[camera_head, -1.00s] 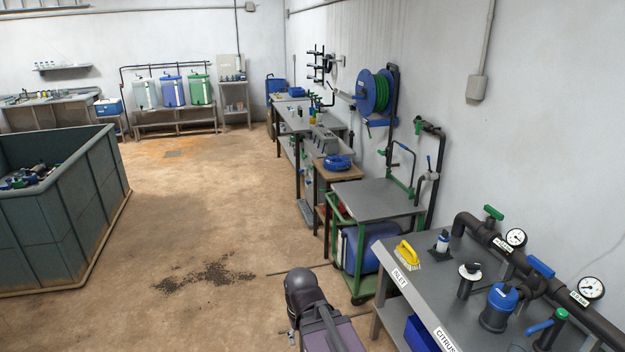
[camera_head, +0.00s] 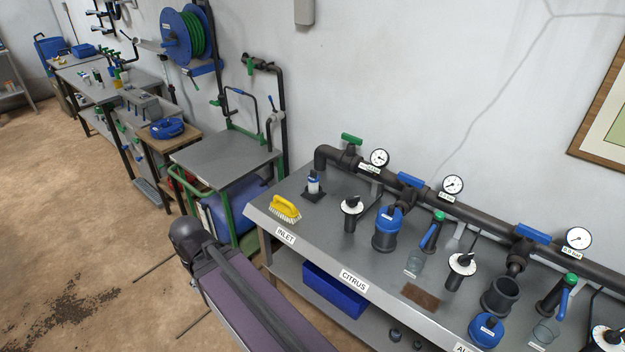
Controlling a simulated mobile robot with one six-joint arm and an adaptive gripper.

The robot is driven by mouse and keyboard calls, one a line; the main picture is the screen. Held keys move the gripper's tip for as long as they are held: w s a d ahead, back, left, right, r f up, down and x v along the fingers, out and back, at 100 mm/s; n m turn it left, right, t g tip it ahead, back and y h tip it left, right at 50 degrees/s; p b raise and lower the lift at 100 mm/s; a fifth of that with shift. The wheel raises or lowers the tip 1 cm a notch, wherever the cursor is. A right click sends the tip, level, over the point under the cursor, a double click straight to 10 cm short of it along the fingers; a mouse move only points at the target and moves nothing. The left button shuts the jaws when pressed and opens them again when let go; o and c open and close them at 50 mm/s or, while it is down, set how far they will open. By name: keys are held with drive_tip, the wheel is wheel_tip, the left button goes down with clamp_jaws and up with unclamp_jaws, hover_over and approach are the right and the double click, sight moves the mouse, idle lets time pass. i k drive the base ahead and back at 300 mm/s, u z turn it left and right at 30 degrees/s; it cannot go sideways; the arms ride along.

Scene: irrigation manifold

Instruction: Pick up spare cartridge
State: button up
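A small white and blue cylinder (camera_head: 314,183) stands upright on a dark square base at the back left of the grey bench. It may be the spare cartridge, but its label is too small to read. A blue-capped dark filter housing (camera_head: 388,230) stands on the bench to its right. An open dark housing (camera_head: 499,297) is further right, with a loose blue cap (camera_head: 486,330) in front of it. My purple and dark arm reaches in from the bottom, left of the bench front. My gripper cannot be made out.
A blue bin (camera_head: 335,290) is underneath. A green-framed cart (camera_head: 225,158) stands left. Floor at left is open.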

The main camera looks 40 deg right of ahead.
sight(314, 178)
drive_tip(key=z, duration=0.25)
drive_tip(key=i, duration=0.9)
drive_tip(key=z, duration=0.25)
